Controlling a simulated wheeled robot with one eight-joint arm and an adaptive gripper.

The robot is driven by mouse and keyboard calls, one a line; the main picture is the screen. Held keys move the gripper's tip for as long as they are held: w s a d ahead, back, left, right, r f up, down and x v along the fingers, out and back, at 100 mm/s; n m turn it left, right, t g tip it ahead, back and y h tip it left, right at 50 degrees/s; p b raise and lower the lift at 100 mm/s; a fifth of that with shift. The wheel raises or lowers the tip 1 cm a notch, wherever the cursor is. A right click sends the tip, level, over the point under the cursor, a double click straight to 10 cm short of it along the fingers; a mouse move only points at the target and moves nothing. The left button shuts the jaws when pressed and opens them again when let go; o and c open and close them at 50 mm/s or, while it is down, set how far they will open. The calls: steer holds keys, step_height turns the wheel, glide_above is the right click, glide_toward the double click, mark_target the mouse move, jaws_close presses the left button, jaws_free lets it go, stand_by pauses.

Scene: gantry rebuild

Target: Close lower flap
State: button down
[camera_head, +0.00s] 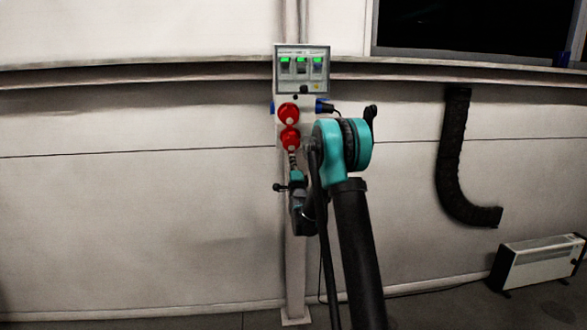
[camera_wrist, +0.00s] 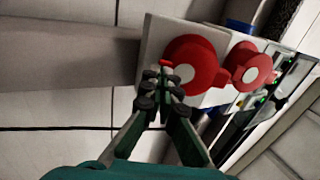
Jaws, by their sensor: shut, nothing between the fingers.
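Two round red socket covers sit one above the other on a pale box on the post. The lower red flap (camera_head: 290,138) is also the nearer, larger red disc in the wrist view (camera_wrist: 212,62). The upper red cover (camera_head: 288,112) is beyond it in the wrist view (camera_wrist: 250,60). Each has a pale round centre. I cannot tell how far the lower flap stands open. My gripper (camera_wrist: 163,78) is shut and empty, its tips overlapping the edge of the lower flap in the wrist view; contact is unclear. In the head view my arm partly hides the area below the sockets.
A control panel (camera_head: 302,67) with green displays is above the sockets. A blue connector (camera_head: 323,106) sticks out at the box's right side. A black hose (camera_head: 452,160) hangs on the wall, and a white heater (camera_head: 540,262) stands at the right. The wall to the left is clear.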

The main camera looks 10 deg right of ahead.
steer(key=shift+w+r, duration=0.15)
steer(key=shift+w, duration=0.15)
steer(key=shift+x, duration=1.15)
